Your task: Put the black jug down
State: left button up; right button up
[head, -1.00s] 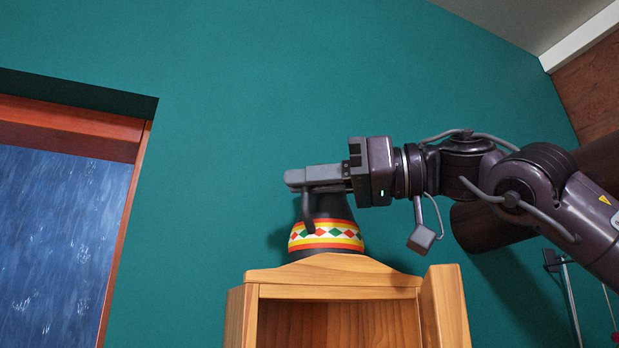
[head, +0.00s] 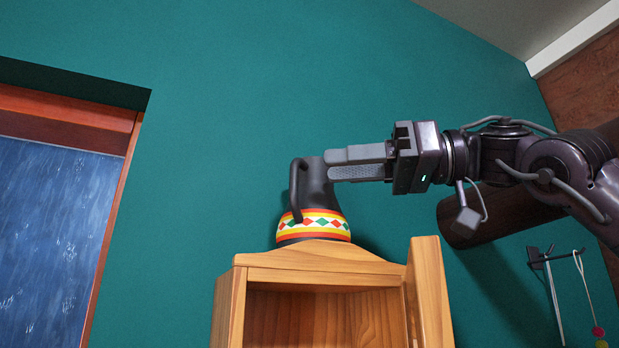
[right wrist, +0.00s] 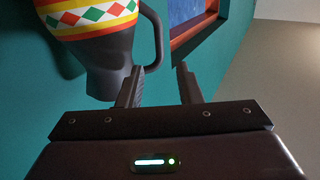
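The black jug (head: 313,190) stands upright on top of the wooden cabinet (head: 330,278). It has a red, yellow and white band with green and red diamonds, and its handle is on the left in the head view. My right gripper (head: 336,164) is beside the jug's upper part, with its fingertips overlapping the jug's right edge. In the right wrist view the fingers (right wrist: 160,84) are apart with nothing between them, and the jug (right wrist: 105,50) appears upside down to their left, its handle behind the left finger. I cannot tell whether a finger touches the jug. My left gripper is not in view.
A green wall (head: 240,110) stands behind the cabinet. A wood-framed blue window (head: 50,230) is at the left. An upright wooden door or panel (head: 428,290) rises at the cabinet's right side. A hook rack with hanging items (head: 560,262) is at the far right.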

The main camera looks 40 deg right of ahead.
jog(key=v, duration=0.5)
jog(key=shift+s+d+b, duration=0.1)
jog(key=shift+s+b, duration=0.05)
jog(key=shift+b, duration=0.25)
